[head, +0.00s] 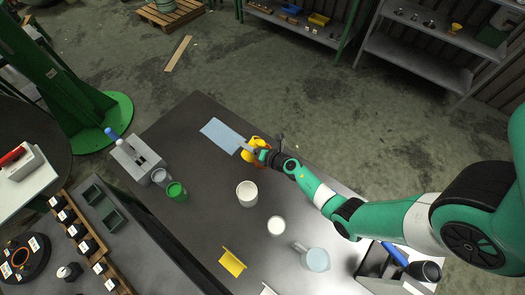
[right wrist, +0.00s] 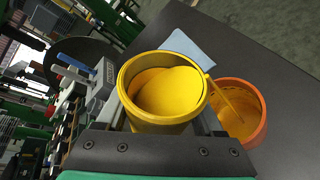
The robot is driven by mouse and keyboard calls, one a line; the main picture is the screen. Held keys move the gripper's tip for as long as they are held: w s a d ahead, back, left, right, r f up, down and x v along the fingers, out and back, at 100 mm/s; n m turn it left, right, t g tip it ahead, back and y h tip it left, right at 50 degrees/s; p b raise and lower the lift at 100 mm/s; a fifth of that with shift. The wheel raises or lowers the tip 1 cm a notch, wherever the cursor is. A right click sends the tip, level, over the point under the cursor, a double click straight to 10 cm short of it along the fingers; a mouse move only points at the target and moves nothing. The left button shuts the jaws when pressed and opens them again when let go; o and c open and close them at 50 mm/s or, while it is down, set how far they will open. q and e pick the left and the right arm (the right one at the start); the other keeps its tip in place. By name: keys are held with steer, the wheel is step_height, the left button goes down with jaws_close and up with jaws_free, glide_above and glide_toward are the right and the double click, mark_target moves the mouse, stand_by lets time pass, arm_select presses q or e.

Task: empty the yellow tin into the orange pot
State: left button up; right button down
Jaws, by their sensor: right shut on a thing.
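My right gripper (head: 250,148) is shut on the yellow tin (head: 257,142) near the table's far edge. In the right wrist view the yellow tin (right wrist: 133,82) is between the fingers (right wrist: 165,128), its mouth facing the camera, with smooth yellow contents (right wrist: 172,92) inside. The orange pot (right wrist: 258,128) is just right of the tin and appears lower. A thin yellow streak (right wrist: 226,98) runs from the tin's rim into the pot, like a stream. The pot's inside looks yellow-orange. In the head view the pot is mostly hidden by my gripper. My left gripper is out of view.
A light-blue sheet (head: 222,135) lies left of the tin. A white pot (head: 247,193), a white cup (head: 276,226), a pale-blue jug (head: 316,260), a green cup (head: 176,191) and a yellow holder (head: 232,262) stand on the dark table. The table's middle left is clear.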

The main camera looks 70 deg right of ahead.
stand_by(0.4)
steer(key=shift+r+m+t+y+b, duration=0.35)
steer(key=shift+m+t+y+b, duration=0.05)
steer(key=shift+m+b, duration=0.3)
stand_by(1.8)
steer(key=shift+a+f+m+t+b, duration=0.1)
steer(key=shift+f+m+t+b, duration=0.4)
steer(key=shift+b, duration=0.75)
stand_by(1.6)
steer(key=shift+r+m+y+b, duration=0.3)
steer(key=shift+r+m+b, duration=0.2)
steer(key=shift+m, duration=0.1)
stand_by(1.7)
